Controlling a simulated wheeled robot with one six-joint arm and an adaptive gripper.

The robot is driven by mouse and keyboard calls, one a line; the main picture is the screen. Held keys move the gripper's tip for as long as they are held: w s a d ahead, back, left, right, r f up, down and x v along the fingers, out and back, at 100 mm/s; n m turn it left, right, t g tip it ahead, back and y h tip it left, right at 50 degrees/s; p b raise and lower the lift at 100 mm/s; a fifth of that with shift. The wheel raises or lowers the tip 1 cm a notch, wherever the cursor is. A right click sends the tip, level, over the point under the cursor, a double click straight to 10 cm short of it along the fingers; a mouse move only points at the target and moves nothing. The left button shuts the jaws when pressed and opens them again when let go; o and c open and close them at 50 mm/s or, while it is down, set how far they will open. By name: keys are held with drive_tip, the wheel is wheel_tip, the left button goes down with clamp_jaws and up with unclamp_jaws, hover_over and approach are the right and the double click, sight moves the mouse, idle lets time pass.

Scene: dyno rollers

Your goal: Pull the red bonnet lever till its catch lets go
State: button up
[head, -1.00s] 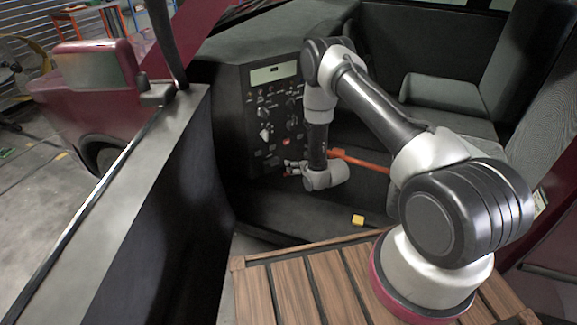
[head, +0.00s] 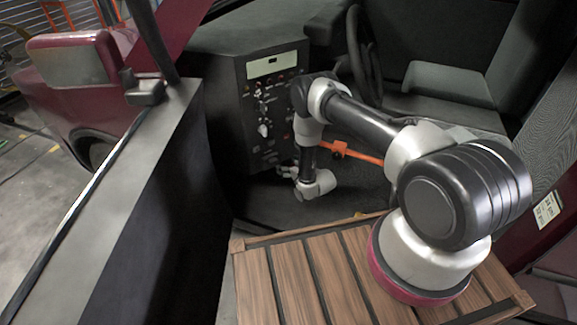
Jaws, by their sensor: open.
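The dark control panel (head: 250,105) stands at the footwell's left side, with a pale display, knobs and small switches. I cannot make out the red bonnet lever for certain; my arm covers the panel's right part. An orange-red bar (head: 362,154) runs across the footwell behind my arm. My gripper (head: 283,170) is open beside the panel's lower edge, small in the picture. No object shows between its fingers, and I cannot tell whether it touches the panel.
The open door (head: 150,190) walls off the left. A steering wheel (head: 360,55) and seats (head: 450,85) lie beyond my arm.

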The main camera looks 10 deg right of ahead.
drive_tip(key=c, duration=1.5)
drive_tip(key=shift+s+d+r+g+h, duration=0.1)
drive_tip(key=shift+s+r+g+h, duration=0.2)
drive_tip(key=shift+g, duration=0.6)
drive_tip(key=shift+s+d+g+h, duration=0.25)
drive_tip(key=shift+s+g, duration=0.25)
drive_tip(key=shift+g, duration=0.25)
drive_tip(key=shift+s+d+g+h, duration=0.15)
drive_tip(key=shift+s+g+h, duration=0.3)
drive_tip(key=shift+g, duration=0.3)
drive_tip(key=o, duration=1.5)
drive_tip(key=shift+s, duration=0.1)
drive_tip(key=v, duration=1.2)
